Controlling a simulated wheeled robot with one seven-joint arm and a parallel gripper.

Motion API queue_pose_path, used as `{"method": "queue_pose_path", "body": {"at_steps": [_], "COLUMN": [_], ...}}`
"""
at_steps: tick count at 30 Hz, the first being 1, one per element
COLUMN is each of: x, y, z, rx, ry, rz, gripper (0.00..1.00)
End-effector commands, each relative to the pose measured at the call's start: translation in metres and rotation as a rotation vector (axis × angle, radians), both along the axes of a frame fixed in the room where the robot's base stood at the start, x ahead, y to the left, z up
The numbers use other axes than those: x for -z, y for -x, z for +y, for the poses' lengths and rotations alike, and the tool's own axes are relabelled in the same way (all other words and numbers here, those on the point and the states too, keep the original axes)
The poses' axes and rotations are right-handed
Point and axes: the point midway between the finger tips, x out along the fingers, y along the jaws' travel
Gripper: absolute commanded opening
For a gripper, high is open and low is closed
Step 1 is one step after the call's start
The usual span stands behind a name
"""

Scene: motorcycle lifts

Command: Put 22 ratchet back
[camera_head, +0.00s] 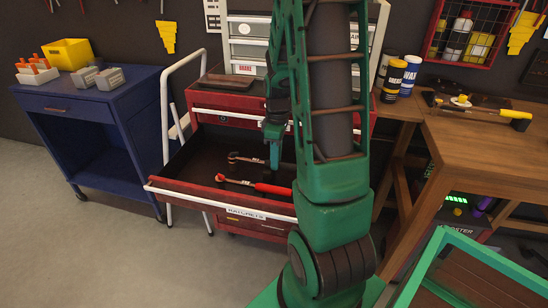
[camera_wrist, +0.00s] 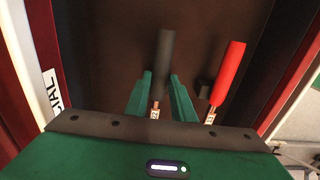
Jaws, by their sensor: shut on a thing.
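My gripper (camera_wrist: 157,95) is shut on this dark-handled ratchet. In the head view my gripper (camera_head: 274,164) is down inside the open red drawer (camera_head: 168,187), and the dark-handled ratchet (camera_head: 248,160) shows beside it. A red-handled ratchet (camera_head: 272,189) lies in the drawer nearer its front; in the wrist view this red-handled ratchet (camera_wrist: 229,72) is to the right, with its own tag. Whether the held ratchet touches the drawer floor is unclear.
The drawer's front bears a white label (camera_head: 246,213). A blue cart (camera_head: 90,105) with a yellow bin (camera_head: 68,54) stands at left. A wooden workbench (camera_head: 480,140) with cans and tools stands at right. A green-framed crate (camera_head: 470,270) is at lower right. Grey floor is clear at left.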

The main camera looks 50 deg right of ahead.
Motion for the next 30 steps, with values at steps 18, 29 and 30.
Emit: {"method": "queue_pose_path", "body": {"at_steps": [18, 29, 30], "x": [0.003, -0.044, -0.051], "y": [0.000, -0.002, -0.002], "z": [0.000, -0.001, -0.001], "rx": [0.000, 0.000, 0.000], "ry": [0.000, 0.003, 0.002], "rz": [0.000, -0.006, -0.005], "gripper": [0.44, 0.44, 0.44]}}
